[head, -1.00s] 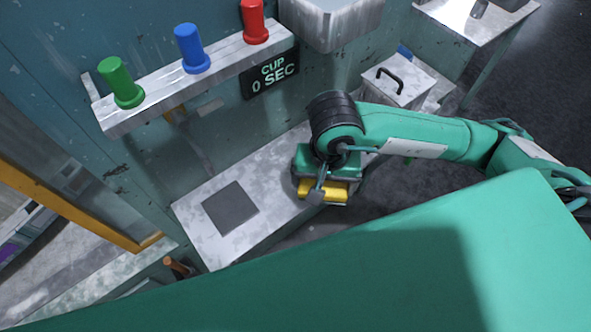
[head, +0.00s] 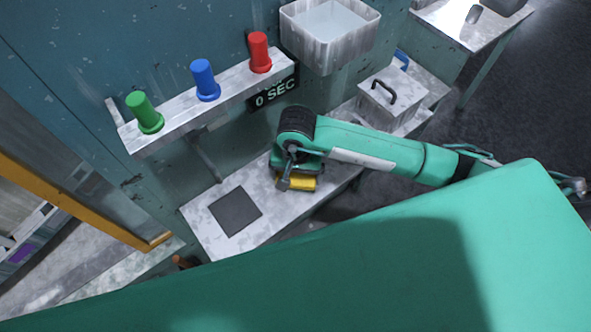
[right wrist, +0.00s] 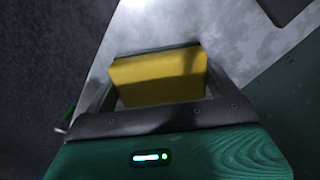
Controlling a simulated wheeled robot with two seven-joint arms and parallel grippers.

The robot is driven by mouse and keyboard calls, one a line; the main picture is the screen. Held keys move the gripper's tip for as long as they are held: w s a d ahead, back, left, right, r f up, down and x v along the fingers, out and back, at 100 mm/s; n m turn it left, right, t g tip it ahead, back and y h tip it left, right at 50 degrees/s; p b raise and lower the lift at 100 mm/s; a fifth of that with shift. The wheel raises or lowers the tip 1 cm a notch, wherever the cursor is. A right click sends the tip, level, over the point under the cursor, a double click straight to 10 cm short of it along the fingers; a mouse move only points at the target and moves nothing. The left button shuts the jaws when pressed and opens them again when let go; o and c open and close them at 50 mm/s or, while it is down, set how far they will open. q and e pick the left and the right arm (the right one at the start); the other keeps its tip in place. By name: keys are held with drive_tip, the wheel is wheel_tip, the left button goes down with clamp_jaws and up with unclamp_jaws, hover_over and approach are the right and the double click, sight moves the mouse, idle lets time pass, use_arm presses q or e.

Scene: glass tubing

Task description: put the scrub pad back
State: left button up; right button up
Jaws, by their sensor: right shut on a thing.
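The scrub pad (head: 302,183) is a yellow block held at my right gripper (head: 290,184), over the grey bench. In the right wrist view the yellow scrub pad (right wrist: 160,78), with a dark green layer along its far edge, sits between the two fingers of my right gripper (right wrist: 157,88). The right gripper is shut on it. A dark square mat (head: 235,211) lies flat on the bench to the left of the gripper, with nothing on it. Part of the mat may show at the top right of the wrist view. My left gripper is not in view.
The grey bench (head: 205,240) runs along the teal wall. A shelf (head: 185,117) above it carries green, blue and red cups and a dark sign. A white basin (head: 330,35) hangs on the wall. A lidded box with a black handle (head: 393,97) stands to the right.

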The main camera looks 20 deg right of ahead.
drive_tip(key=shift+w+f, duration=0.1)
drive_tip(key=shift+f, duration=0.05)
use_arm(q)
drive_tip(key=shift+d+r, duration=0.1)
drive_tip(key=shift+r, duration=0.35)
use_arm(e)
drive_tip(key=shift+f, duration=0.15)
drive_tip(key=shift+f, duration=0.15)
drive_tip(key=o, duration=0.7)
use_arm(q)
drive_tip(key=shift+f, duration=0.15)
use_arm(e)
drive_tip(key=shift+r, duration=0.2)
